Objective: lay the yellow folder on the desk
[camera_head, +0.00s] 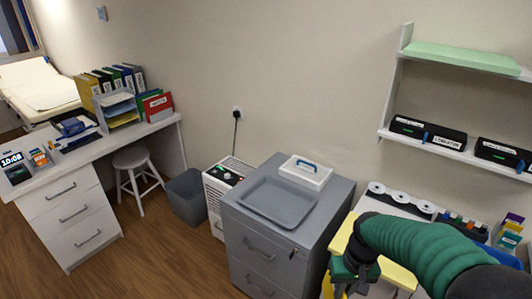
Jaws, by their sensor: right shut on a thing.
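The yellow folder (400,276) shows as flat yellow patches around my right gripper at the lower right. My right gripper (349,279) is shut on it, and my green-sleeved arm hides much of it. The white desk (58,187) with drawers stands at the far left, well away from the gripper. A row of upright binders (92,88), one of them yellow, stands at its back. My left gripper is not in view.
A white heater-like unit (222,180), grey bin (187,197) and stool (134,160) stand beyond. A wall shelf (462,57) hangs at upper right.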

